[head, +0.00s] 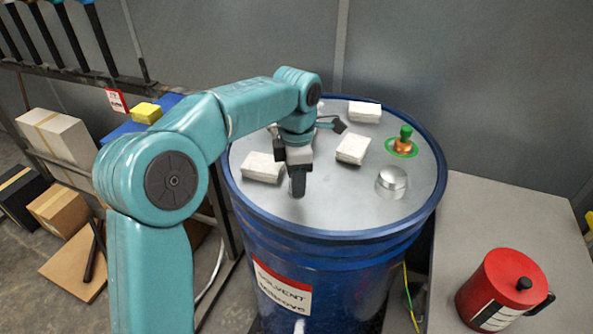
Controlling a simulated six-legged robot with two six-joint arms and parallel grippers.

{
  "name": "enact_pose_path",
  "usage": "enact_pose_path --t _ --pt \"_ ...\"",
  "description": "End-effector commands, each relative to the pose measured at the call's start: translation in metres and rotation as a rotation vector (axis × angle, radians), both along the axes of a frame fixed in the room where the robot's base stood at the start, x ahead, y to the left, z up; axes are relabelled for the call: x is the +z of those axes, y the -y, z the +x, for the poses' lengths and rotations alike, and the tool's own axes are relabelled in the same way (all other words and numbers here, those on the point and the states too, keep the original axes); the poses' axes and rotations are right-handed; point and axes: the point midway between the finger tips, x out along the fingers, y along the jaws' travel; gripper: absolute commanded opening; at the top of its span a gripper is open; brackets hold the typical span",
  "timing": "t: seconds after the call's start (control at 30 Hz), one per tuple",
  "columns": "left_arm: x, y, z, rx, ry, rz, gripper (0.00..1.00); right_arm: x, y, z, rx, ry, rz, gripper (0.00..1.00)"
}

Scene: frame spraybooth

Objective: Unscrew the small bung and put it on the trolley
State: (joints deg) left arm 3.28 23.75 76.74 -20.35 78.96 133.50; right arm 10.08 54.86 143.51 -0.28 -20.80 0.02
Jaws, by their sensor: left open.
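A blue drum (345,275) with a grey lid (340,205) stands in the middle of the head view. A silver round cap (391,182) sits on the lid at the right. A brass fitting with a green knob (404,140) stands behind it on a green ring. I cannot tell which fitting is the small bung; one may be hidden by my gripper. My left gripper (297,190) is open, pointing down over the lid's left-middle part, left of the silver cap. Contact cannot be seen. A grey flat top (500,215) at the right may be the trolley. My right gripper is out of view.
Several white blocks (353,149) lie on the lid around my gripper. A red can (502,285) stands at the grey top's front; behind it the top is clear. Boxes (58,208) and a rack fill the left. A grey wall (450,80) stands behind.

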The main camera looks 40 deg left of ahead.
Motion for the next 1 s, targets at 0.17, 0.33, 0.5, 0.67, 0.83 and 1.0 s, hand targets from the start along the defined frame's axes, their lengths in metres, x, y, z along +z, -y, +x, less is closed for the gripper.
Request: enact_pose_path --t 0.17,0.33,0.5,0.67,0.83,1.0 --pt "0.001 0.0 0.0 -0.137 -0.001 0.0 0.47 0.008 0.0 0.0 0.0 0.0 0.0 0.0" --pt "0.003 -0.001 0.0 -0.378 -0.002 0.0 0.47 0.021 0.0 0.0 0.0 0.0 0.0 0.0" --pt "0.001 0.0 0.0 -0.522 -0.002 0.0 0.47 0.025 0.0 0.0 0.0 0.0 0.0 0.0" --pt "0.003 0.0 0.0 -0.736 -0.001 0.0 0.47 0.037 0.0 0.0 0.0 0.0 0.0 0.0" --pt "0.001 0.0 0.0 -0.904 -0.001 0.0 0.47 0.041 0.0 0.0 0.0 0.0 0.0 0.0" --pt "0.003 0.0 0.0 -1.104 -0.003 -0.001 0.47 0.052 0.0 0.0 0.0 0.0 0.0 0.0"
